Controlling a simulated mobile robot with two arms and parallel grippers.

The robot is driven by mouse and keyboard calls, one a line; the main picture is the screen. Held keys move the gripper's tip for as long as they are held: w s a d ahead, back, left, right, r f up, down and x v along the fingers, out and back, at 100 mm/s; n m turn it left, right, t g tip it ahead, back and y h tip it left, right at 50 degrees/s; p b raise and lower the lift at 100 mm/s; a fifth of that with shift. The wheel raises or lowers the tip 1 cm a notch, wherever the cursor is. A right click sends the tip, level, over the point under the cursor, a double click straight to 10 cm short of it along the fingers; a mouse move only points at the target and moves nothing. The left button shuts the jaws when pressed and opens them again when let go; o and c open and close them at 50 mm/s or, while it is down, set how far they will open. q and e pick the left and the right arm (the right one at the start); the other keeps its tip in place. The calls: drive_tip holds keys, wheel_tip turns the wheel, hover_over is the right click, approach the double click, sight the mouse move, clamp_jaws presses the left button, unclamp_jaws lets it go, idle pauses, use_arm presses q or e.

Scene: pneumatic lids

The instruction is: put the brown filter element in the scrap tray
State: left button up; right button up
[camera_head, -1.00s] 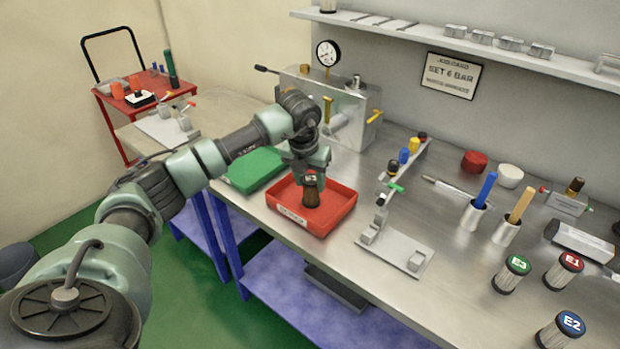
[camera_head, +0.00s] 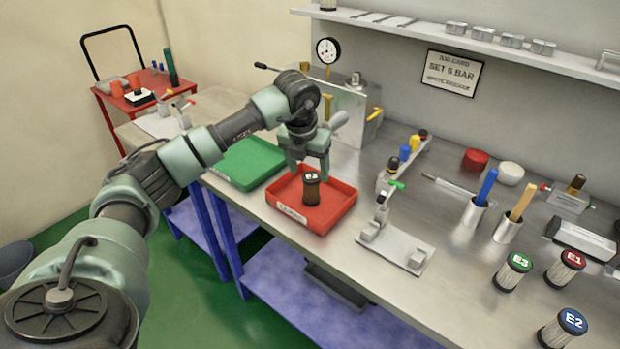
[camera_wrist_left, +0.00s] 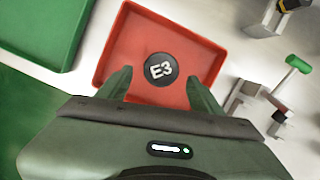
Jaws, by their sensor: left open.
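The brown filter element (camera_head: 311,188) stands upright inside the red scrap tray (camera_head: 338,213), apart from the tray walls. In the left wrist view its dark top (camera_wrist_left: 160,69) is marked E3, and the red tray (camera_wrist_left: 124,45) surrounds it. My left gripper (camera_head: 307,170) is open and empty just above the element. In the left wrist view its two fingers (camera_wrist_left: 158,82) point toward the tray, one to each side of the element's top. My right gripper is not in view.
A green tray (camera_head: 245,166) lies left of the red one. A metal fixture with a green-handled clamp (camera_head: 396,246) stands close on the right. Filters with coloured E1, E2 and E3 caps (camera_head: 513,271) stand at the bench's right front.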

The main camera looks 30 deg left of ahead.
use_arm(q)
drive_tip(key=b+v, duration=0.1)
drive_tip(key=v, duration=0.7)
drive_tip(key=shift+r, duration=0.2)
drive_tip(key=shift+s, duration=0.1)
